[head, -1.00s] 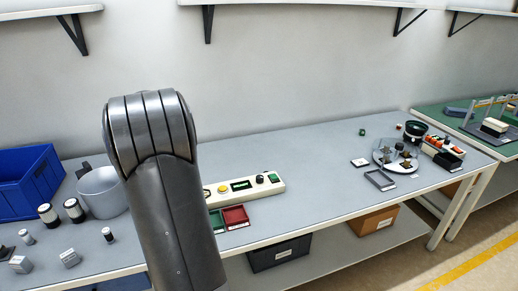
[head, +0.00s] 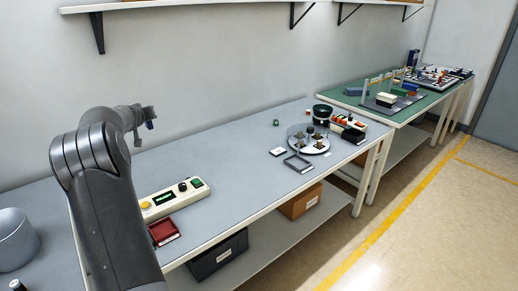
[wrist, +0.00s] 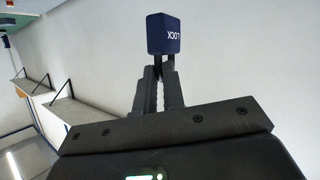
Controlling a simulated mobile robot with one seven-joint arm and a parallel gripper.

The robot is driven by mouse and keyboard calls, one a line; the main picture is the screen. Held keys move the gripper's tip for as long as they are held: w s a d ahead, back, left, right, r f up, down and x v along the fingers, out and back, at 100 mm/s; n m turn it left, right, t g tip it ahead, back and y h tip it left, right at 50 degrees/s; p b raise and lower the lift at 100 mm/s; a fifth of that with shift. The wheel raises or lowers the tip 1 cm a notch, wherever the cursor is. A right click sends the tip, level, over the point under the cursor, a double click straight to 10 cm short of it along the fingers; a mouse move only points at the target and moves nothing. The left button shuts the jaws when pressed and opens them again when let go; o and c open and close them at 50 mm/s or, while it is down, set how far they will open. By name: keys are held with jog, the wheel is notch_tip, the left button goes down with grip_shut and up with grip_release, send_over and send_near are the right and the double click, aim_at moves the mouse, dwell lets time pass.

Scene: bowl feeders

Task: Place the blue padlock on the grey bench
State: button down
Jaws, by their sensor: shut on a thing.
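The blue padlock (wrist: 163,34) is held at the tips of my gripper (wrist: 158,75), its body beyond the fingers and white lettering on its face. My gripper is shut on it, apparently by the shackle. In the head view my gripper (head: 148,112) is raised above the back of the grey bench (head: 235,157), and the padlock (head: 150,125) shows as a small dark shape at its end, clear of the surface.
A control box (head: 172,198) and a red tray (head: 164,232) stand on the near part of the bench. A round plate (head: 309,146), a grey frame (head: 298,164) and a black bowl (head: 322,112) are farther right. The bench middle is clear.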

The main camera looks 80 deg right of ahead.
notch_tip(320, 180, down, 15)
jog(key=s, duration=0.1)
jog(key=shift+w+a+f, duration=0.15)
jog(key=shift+w+f, duration=2.5)
jog(key=shift+w, duration=0.3)
jog(key=shift+w+a+f, duration=0.1)
jog(key=shift+w+f, duration=2.55)
jog(key=shift+w, duration=0.25)
jog(key=shift+f, duration=0.15)
jog(key=c, duration=1.6)
grip_release()
jog(key=shift+o, duration=0.4)
